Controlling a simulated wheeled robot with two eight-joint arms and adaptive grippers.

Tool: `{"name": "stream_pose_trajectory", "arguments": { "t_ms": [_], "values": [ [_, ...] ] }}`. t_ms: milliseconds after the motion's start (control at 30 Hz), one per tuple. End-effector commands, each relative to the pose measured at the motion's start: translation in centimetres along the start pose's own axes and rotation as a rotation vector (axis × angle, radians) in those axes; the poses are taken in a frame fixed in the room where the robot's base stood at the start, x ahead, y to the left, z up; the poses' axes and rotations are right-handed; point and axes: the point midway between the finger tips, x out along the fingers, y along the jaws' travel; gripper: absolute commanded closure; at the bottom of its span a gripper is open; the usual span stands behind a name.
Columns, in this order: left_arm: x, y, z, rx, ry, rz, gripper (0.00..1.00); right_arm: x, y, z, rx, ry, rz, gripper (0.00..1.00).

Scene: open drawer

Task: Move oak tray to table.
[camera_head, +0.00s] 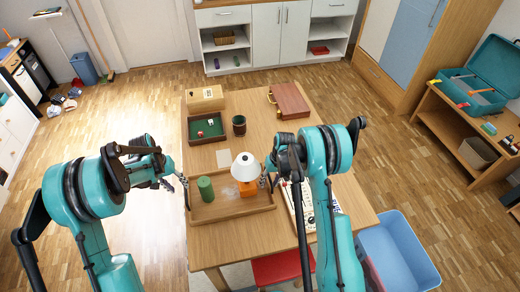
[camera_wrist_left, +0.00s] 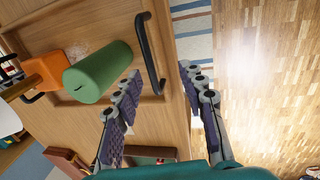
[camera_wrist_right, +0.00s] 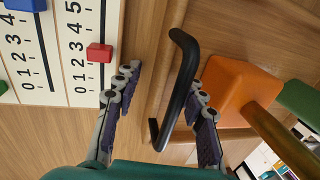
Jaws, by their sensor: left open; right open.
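The oak tray (camera_head: 235,213) lies on the wooden table (camera_head: 207,247) near its front edge. A green cylinder (camera_head: 206,189) and a lamp with an orange base (camera_head: 248,190) and white shade stand in it. My left gripper (camera_head: 184,184) is open at the tray's left end; in the left wrist view its fingers (camera_wrist_left: 160,78) stand either side of the black handle (camera_wrist_left: 151,55). My right gripper (camera_head: 266,181) is open at the right end; in the right wrist view its fingers (camera_wrist_right: 162,78) straddle the other black handle (camera_wrist_right: 183,85). I cannot tell whether any finger touches a handle.
A slider board (camera_head: 307,208) lies close to the tray's right side. Behind are a green dice tray (camera_head: 206,128), a dark cup (camera_head: 239,125), a wooden box (camera_head: 205,98) and a red-brown case (camera_head: 289,100). A blue bin (camera_head: 398,250) stands right of the table.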

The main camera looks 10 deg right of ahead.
Motion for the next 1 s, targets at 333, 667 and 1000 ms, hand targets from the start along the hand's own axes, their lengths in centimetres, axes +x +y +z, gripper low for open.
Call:
{"name": "stream_pose_trajectory", "arguments": {
  "t_ms": [333, 667, 1000],
  "values": [
    [-3.1, 0.0, 0.0, -0.001, 0.0, -0.001, 0.59, -0.8, 0.0, 0.0, 0.0, 0.0, 0.0, 0.59],
    [-3.1, 0.0, 0.0, -0.001, 0.0, 0.0, 0.59, -7.4, 0.0, 0.0, 0.001, 0.0, 0.0, 0.59],
    [-3.1, 0.0, 0.0, 0.0, 0.0, 0.0, 0.59, -11.8, 0.0, 0.0, 0.0, 0.0, 0.0, 0.59]
  ]
}}
